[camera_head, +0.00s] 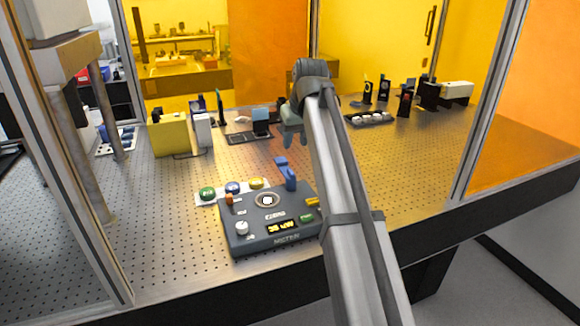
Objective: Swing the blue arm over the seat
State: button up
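A dark grey console (278,236) marked METER stands near the front of the perforated bench. The seat, a pale ring with a white centre (267,200), lies on its top. The blue arm (289,178) rises at the console's back right corner, right of the seat. Its upper end points back and slightly left, and it does not cover the seat. My gripper (294,142) hangs above and behind the blue arm, apart from it. Its fingers are small and dark here, so their opening is unclear. My arm hides part of the console's right edge.
Green, blue and yellow round buttons (232,187) sit on a white strip at the console's back left. An orange knob (229,199) and a white knob (242,228) stand on the console. Optics and a yellow box (170,137) stand farther back. Frame posts flank the bench.

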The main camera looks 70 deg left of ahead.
aim_at(289, 169)
jog(key=x, duration=1.2)
jog(key=shift+f, duration=0.15)
grip_shut()
dwell(0.3)
